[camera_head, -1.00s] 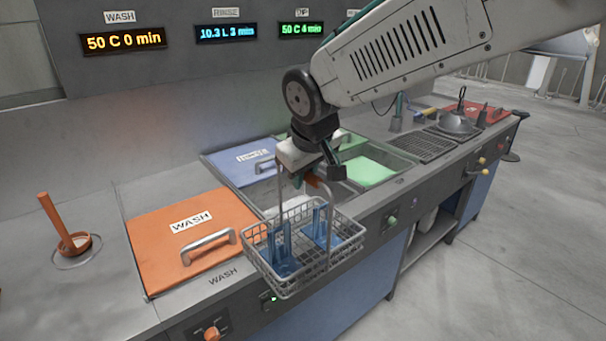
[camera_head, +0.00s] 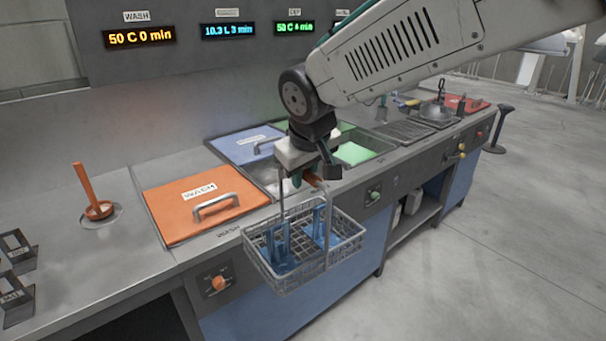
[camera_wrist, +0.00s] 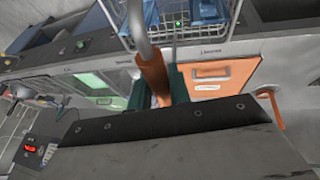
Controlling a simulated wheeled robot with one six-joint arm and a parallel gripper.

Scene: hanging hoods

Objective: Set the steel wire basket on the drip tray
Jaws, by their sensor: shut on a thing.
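The steel wire basket (camera_head: 342,255) hangs roughly level from my gripper (camera_head: 304,180), in front of the counter's front edge. Blue pieces (camera_head: 278,248) stand inside it. In the wrist view my gripper's green fingers (camera_wrist: 160,90) are shut on the orange grip (camera_wrist: 152,73) of the basket's handle, and part of the basket (camera_wrist: 212,32) shows at the top. A dark ribbed panel (camera_head: 405,131), perhaps the drip tray, lies on the counter between the green tank and a dark pot. Nothing is seen on it.
The orange wash lid (camera_head: 190,215) and blue lid (camera_head: 240,146) are closed. The green tank (camera_head: 355,153) is right of an open basin. An orange stick (camera_head: 85,185) stands in a ring at left. Dark racks (camera_head: 17,270) are at lower left. The floor (camera_head: 480,250) at right is clear.

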